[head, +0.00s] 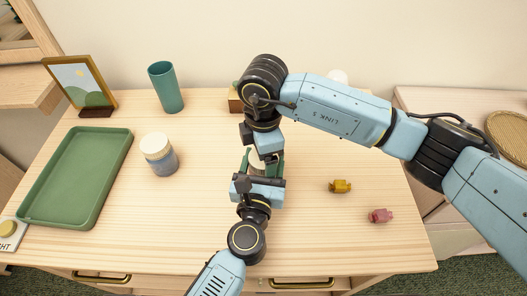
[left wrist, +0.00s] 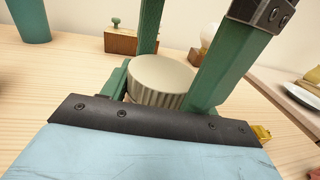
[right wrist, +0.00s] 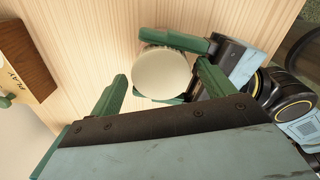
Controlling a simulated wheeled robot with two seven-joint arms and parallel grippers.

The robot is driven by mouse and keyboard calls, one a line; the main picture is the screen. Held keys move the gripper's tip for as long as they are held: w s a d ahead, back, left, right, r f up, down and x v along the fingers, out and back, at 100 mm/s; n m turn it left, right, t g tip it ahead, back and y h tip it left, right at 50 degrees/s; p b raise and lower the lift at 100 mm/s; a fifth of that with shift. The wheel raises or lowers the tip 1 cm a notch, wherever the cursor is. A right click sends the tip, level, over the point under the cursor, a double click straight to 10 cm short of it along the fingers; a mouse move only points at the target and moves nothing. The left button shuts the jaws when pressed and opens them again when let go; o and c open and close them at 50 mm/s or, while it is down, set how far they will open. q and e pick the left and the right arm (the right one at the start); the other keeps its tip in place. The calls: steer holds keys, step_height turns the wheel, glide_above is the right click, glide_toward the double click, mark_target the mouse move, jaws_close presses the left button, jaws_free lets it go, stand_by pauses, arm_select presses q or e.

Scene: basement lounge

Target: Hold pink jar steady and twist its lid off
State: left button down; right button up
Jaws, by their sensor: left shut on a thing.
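The jar's cream ribbed lid (left wrist: 162,82) shows in the left wrist view and from above in the right wrist view (right wrist: 161,72). In the head view the arms mostly cover it. The jar body is hidden, so I cannot see its pink colour. My left gripper (head: 262,165) is shut on the jar, its green fingers on either side below the lid. My right gripper (right wrist: 160,75) is over the jar, pointing down. Its fingers are open, one on each side of the lid, with visible gaps.
A blue jar with a white lid (head: 162,159), a green tray (head: 32,218), a teal cup (head: 166,88) and a picture frame (head: 80,85) stand left. A wooden box (left wrist: 120,43) is behind. Small yellow (head: 340,186) and pink (head: 381,216) pieces lie right.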

steer(key=shift+r, duration=0.1)
step_height(320, 180, up, 4)
steer(key=shift+f, duration=0.1)
steer(key=shift+r, duration=0.3)
steer(key=shift+c, duration=0.9)
steer(key=shift+r+m, duration=0.3)
steer(key=shift+c, duration=0.5)
step_height(320, 180, up, 2)
steer(key=shift+s+r+m, duration=0.1)
steer(key=shift+r+m, duration=0.05)
steer(key=shift+m, duration=1.05)
step_height(320, 180, down, 8)
steer(key=shift+r, duration=0.2)
steer(key=shift+c, duration=0.4)
